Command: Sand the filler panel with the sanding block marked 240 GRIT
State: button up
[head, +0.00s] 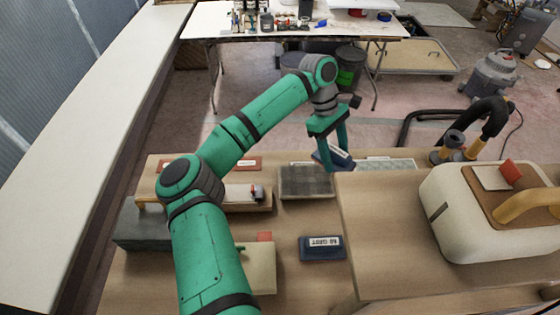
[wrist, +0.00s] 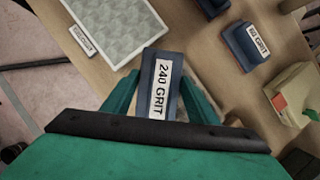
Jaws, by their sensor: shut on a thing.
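My gripper (head: 333,160) is shut on the blue sanding block (head: 337,157), held above the bench's far edge. Its white label reads 240 GRIT in the wrist view (wrist: 161,85), where it sits between my green fingers (wrist: 155,98). A pale speckled panel in a light frame (wrist: 122,22) lies beyond the block in the wrist view; it also shows right of the gripper in the head view (head: 388,164). A dark grey panel (head: 305,182) lies left of and below the gripper. Their labels are too small to read, so I cannot tell which is the filler panel.
Another blue block with a GRIT label (head: 321,249) lies on the bench, also in the wrist view (wrist: 246,46). A further blue block (wrist: 212,7) shows at the wrist view's top. A raised wooden surface (head: 385,225) with a cream case (head: 455,215) stands at right.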

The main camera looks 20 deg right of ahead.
jog(key=shift+r, duration=0.95)
jog(key=shift+a, duration=0.1)
